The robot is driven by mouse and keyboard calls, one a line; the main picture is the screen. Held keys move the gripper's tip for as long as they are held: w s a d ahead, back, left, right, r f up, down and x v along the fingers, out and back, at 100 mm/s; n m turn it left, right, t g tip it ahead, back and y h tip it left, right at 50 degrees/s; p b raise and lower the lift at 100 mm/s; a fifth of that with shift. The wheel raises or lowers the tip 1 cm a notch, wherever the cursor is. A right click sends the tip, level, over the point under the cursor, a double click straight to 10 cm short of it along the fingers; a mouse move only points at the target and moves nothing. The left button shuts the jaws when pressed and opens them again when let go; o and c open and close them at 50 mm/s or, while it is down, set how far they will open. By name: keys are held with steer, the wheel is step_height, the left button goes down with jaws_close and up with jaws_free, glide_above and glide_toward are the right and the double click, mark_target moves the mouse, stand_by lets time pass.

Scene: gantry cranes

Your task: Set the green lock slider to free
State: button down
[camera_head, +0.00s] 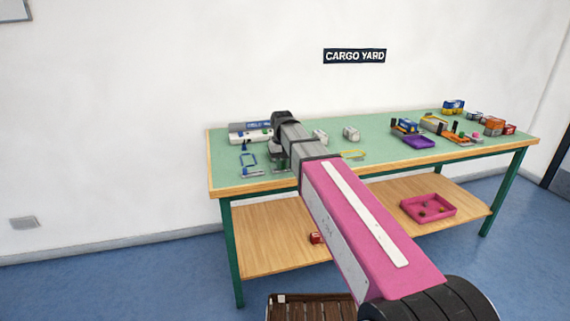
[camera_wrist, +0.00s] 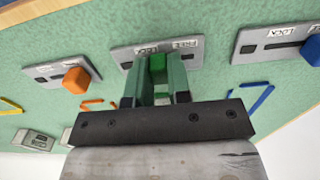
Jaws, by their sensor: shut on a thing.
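In the wrist view, the green lock slider (camera_wrist: 157,62) is a bright green knob on a grey plate (camera_wrist: 197,58). My gripper (camera_wrist: 157,66) is shut on it, with one finger on each side. The word FREE shows upside down on the plate, just right of the knob and beyond the fingers. A dark slot end shows to the left of the knob. The fingers hide the near middle of the plate, so I cannot tell exactly where the knob sits in its travel. In the head view, my arm hides the slider.
In the wrist view, a plate with an orange knob (camera_wrist: 76,80) lies to the left. A plate with a dark blue knob (camera_wrist: 312,50) lies to the right. In the head view, a purple tray (camera_head: 418,142) and several toy parts stand on the right of the green-topped table (camera_head: 375,145).

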mark_target(274, 170)
steer(key=shift+s+a, duration=0.25)
steer(key=shift+a, duration=0.5)
steer(key=shift+s+a, duration=0.2)
steer(key=shift+a, duration=0.55)
steer(key=c, duration=1)
jaws_free()
steer(key=shift+c, duration=0.2)
step_height(274, 170, up, 11)
steer(key=shift+f, duration=0.1)
